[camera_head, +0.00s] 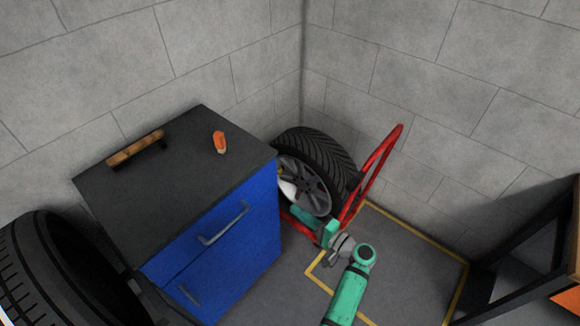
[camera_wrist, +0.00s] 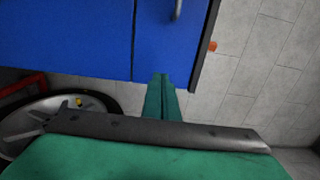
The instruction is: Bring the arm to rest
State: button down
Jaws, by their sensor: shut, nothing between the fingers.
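My green arm reaches up from the bottom of the head view and bends near the wheel and the blue cabinet. My gripper (camera_head: 297,213) is in front of the wheel in that view, close to the cabinet's right side. In the wrist view my gripper (camera_wrist: 160,78) shows its two green fingers together, with nothing held. The fingertips overlap the blue cabinet's lower edge in that picture; I cannot tell the gap.
The blue cabinet (camera_head: 225,238) has a dark top bearing an orange object (camera_head: 220,143) and a wooden-handled item (camera_head: 136,148). A wheel (camera_head: 318,165) stands by a red frame (camera_head: 373,170). Another tyre (camera_head: 50,270) is at left, a dark-legged table (camera_head: 525,250) at right.

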jog(key=s+a+f+g+h, duration=0.1)
jog(key=s+f+h, duration=0.8)
jog(key=s+f, duration=0.95)
jog(key=s+d+r+n+h, duration=0.1)
jog(key=s+r+h, duration=0.15)
jog(key=s, duration=0.95)
jog(key=s+a+r+n+t, duration=0.1)
jog(key=s+r, duration=0.3)
jog(key=r, duration=0.4)
jog(key=s+a+r+n+t+h, duration=0.1)
jog(key=s+r+n+t, duration=0.1)
jog(key=s+r, duration=0.3)
jog(key=s+a+r+n+t+h, duration=0.1)
jog(key=s+r+n, duration=0.3)
jog(key=r, duration=0.7)
jog(key=shift+s+r+t, duration=0.3)
jog(key=shift+s+r, duration=0.1)
